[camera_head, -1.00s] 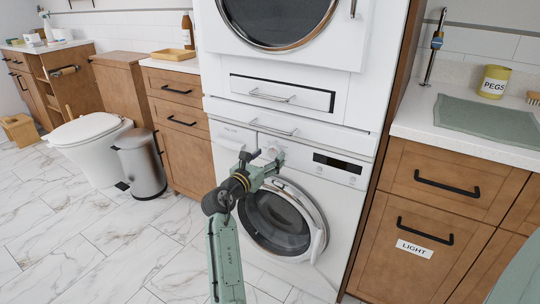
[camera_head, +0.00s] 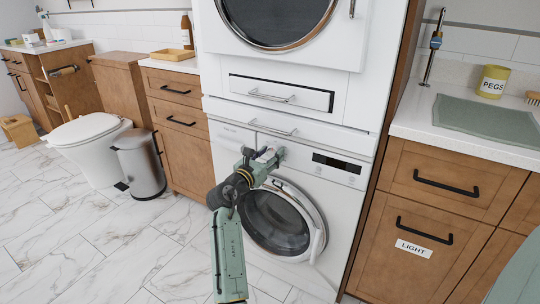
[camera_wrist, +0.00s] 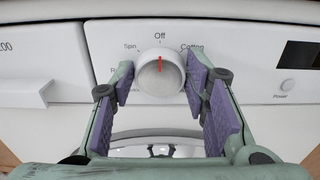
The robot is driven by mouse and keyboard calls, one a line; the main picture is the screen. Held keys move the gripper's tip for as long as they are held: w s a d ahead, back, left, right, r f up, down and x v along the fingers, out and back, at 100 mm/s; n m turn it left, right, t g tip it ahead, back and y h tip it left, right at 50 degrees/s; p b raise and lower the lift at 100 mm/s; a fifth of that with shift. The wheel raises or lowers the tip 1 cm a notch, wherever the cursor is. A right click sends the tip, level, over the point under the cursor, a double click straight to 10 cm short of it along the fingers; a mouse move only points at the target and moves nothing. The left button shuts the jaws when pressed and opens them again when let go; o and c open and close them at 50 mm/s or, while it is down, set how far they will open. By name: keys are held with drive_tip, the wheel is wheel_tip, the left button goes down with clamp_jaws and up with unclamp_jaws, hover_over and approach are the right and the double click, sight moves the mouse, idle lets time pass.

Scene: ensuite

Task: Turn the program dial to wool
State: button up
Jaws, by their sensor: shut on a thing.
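The program dial (camera_wrist: 160,73) is a round white knob on the washing machine's front panel, seen in the wrist view. Its red mark points straight up at the word Off. Spin is printed to the upper left and Cotton to the upper right. A further label at the left is partly covered by a finger, and I cannot see the word wool. My gripper (camera_wrist: 158,84) has its purple-padded fingers on the left and right sides of the dial, shut on it. In the head view my gripper (camera_head: 260,157) is at the panel of the washing machine (camera_head: 338,196) and mostly covers the dial.
A power button (camera_wrist: 287,86) and dark display (camera_wrist: 302,54) are right of the dial. The detergent drawer (camera_wrist: 40,75) is to its left. The round door (camera_head: 277,220) is below, shut. A grey bin (camera_head: 139,163) stands left; marble floor is clear in front.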

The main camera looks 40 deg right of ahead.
drive_tip(key=c, duration=0.3)
drive_tip(key=shift+c, duration=0.2)
